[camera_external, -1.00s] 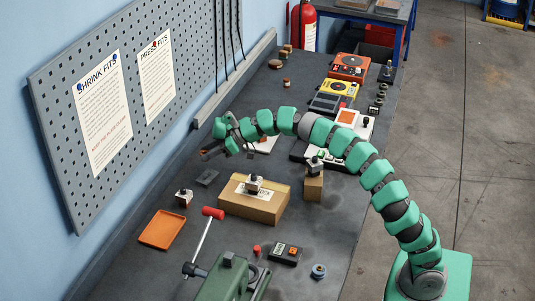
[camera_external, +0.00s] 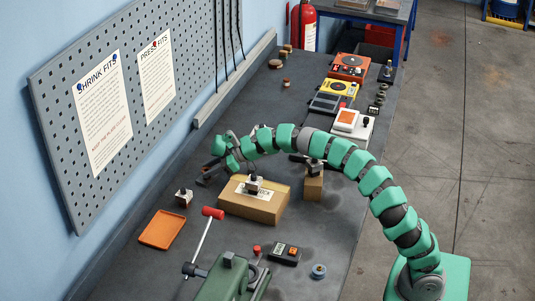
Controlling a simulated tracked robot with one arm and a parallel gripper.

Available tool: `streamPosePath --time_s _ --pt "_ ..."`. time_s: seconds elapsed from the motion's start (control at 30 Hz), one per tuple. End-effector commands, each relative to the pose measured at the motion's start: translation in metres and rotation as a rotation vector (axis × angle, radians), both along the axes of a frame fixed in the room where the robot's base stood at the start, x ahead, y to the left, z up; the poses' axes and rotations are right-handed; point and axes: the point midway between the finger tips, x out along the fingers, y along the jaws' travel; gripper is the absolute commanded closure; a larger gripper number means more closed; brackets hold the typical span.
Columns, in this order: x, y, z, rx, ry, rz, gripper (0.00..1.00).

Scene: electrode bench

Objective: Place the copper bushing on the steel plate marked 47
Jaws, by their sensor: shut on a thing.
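My gripper (camera_external: 205,179) is at the left of the bench, low over the spot of a flat dark grey plate, which it now largely hides. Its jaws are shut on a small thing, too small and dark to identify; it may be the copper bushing. I cannot tell whether it touches the plate. No number 47 is readable on any plate. A small copper-brown cylinder (camera_external: 287,83) stands apart on the far bench.
A cardboard box (camera_external: 262,210) with a small block on top stands just right of my gripper. Instruments (camera_external: 341,88) line the right edge.

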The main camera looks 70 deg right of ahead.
Motion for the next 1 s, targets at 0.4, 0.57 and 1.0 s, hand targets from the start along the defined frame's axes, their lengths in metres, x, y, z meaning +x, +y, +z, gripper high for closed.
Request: streamPosePath --time_s 0.4,0.57,1.0 --pt "0.0 0.0 -0.001 0.0 0.0 0.0 0.44" --pt "-0.003 -0.002 0.003 0.002 0.001 -0.001 0.44" --pt "-0.045 -0.022 0.03 0.003 -0.001 0.0 0.44"
